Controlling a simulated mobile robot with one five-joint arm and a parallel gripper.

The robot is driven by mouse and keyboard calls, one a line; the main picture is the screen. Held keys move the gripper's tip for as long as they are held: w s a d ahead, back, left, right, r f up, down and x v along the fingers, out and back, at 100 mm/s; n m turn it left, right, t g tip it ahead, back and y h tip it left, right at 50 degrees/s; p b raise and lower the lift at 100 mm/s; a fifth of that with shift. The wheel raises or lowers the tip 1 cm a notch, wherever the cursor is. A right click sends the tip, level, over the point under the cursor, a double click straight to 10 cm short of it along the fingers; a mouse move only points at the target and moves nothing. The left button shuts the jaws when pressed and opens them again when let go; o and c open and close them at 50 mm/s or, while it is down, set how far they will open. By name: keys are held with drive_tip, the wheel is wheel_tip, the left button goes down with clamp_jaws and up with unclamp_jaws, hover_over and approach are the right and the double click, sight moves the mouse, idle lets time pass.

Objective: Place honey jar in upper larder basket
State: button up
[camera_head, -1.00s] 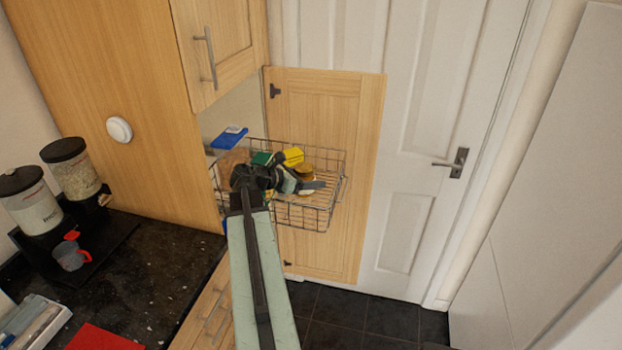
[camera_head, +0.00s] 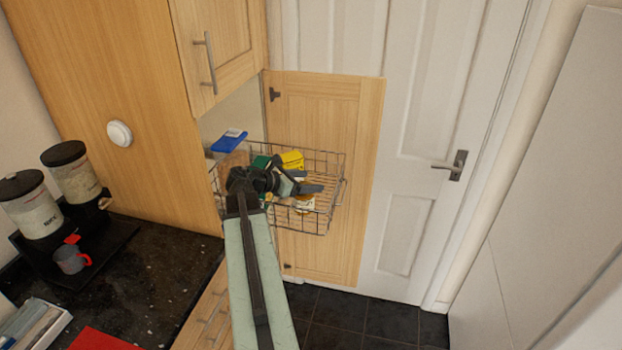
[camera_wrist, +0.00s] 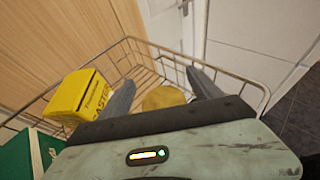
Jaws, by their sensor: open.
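The honey jar shows as a round yellow-gold lid (camera_wrist: 163,98) in the wrist view, between and below my fingers. In the head view its pale labelled side (camera_head: 305,203) shows low in the wire larder basket (camera_head: 326,178), and my gripper hides its top. The jar appears to be inside the basket, near its floor. My gripper (camera_head: 300,184) is open over the basket; its two fingers (camera_wrist: 163,85) stand apart on either side of the lid in the wrist view. The basket's slatted floor (camera_wrist: 148,76) is bare beyond the jar.
A yellow box (camera_head: 292,160) and a green box (camera_wrist: 35,155) stand in the basket, left of my fingers. A blue packet (camera_head: 230,141) lies at the back left. The open wooden cabinet door (camera_head: 335,110) is behind the basket. The dark worktop (camera_head: 150,270) is at left.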

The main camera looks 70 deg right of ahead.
drive_tip(key=p+v, duration=0.3)
drive_tip(key=v, duration=0.8)
